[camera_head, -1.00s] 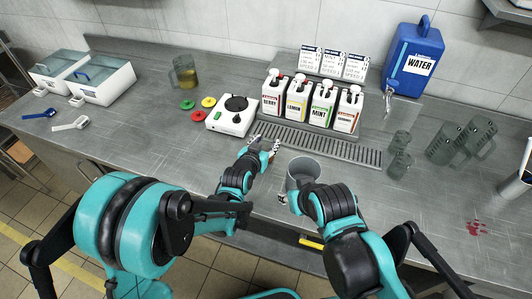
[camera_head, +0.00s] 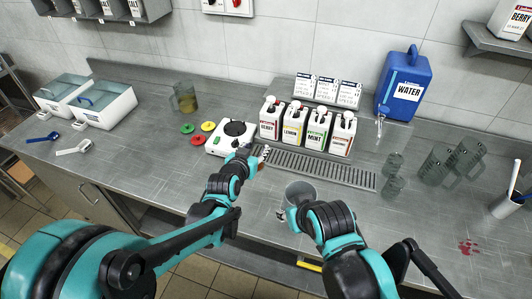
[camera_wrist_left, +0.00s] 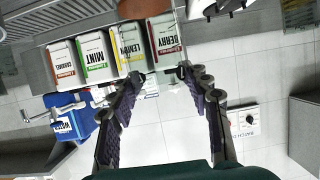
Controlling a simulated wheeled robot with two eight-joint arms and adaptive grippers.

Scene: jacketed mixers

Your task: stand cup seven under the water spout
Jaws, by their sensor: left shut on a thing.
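A grey cup (camera_head: 301,191) is at the front of the counter, against my right gripper (camera_head: 284,213). Its number cannot be read. Most of the right fingers are hidden, so their hold is unclear. My left gripper (camera_head: 256,154) is in front of the berry bottle (camera_head: 269,118), beside the hot plate. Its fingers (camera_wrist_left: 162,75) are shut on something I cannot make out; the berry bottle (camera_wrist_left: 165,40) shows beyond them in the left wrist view. The blue water container (camera_head: 403,88), with its spout (camera_head: 381,113), stands at the back right and also shows in the wrist view (camera_wrist_left: 72,122).
A white hot plate (camera_head: 230,137) is left of the bottles; a drip tray (camera_head: 320,168) runs before them. Clear cups (camera_head: 391,187) and larger jugs (camera_head: 438,163) stand at the right. An amber jug (camera_head: 184,98) is back left. Right front counter is mostly clear.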

